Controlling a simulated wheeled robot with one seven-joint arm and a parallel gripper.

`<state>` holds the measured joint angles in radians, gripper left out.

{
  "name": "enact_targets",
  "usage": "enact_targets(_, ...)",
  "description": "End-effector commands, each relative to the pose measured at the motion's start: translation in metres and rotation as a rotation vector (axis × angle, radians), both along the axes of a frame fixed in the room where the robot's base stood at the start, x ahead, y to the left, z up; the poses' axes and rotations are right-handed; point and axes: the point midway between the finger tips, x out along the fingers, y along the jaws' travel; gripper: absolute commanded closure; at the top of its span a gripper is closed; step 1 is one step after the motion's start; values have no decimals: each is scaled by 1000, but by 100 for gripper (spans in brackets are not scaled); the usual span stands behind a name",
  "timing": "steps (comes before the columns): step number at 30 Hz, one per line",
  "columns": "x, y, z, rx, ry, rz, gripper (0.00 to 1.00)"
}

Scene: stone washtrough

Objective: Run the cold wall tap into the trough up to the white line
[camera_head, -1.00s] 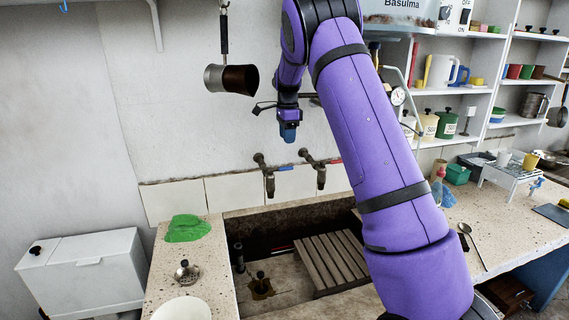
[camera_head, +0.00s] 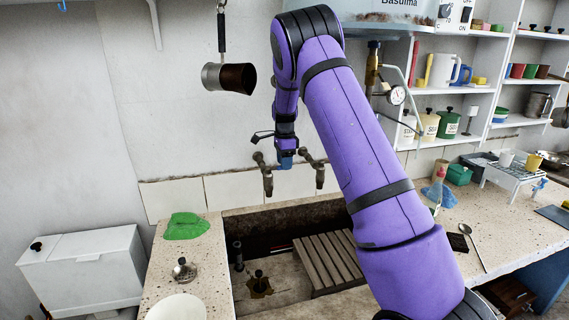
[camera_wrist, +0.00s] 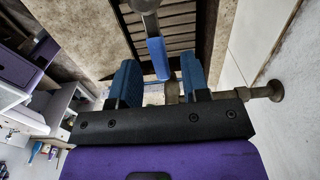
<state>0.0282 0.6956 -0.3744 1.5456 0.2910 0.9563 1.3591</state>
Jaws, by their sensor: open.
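The left wall tap (camera_head: 267,180) and the right wall tap (camera_head: 320,176) stick out above the stone trough (camera_head: 290,211). My gripper (camera_head: 286,160) is at the left tap, where it hides that tap's blue lever. In the wrist view the blue lever (camera_wrist: 158,58) lies between my open blue fingers, with a gap visible on each side. The right tap's lever is hidden behind my arm. No running water shows at the taps, and no water is evident in the trough. I cannot make out the white line.
A slatted board (camera_head: 328,262) covers the trough's right part. A dark-knobbed piece (camera_head: 259,284) sits on its floor. A green cloth (camera_head: 185,226), strainer (camera_head: 184,270) and plate (camera_head: 176,308) lie on the left ledge. A pot (camera_head: 229,77) hangs at upper left.

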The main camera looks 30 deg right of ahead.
Motion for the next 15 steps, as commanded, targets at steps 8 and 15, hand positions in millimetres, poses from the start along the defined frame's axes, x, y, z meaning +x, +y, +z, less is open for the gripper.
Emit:
enact_targets(8, 0, 0, -6, 0, -1, 0, 57)
enact_targets(15, 0, 0, -6, 0, -1, 0, 85)
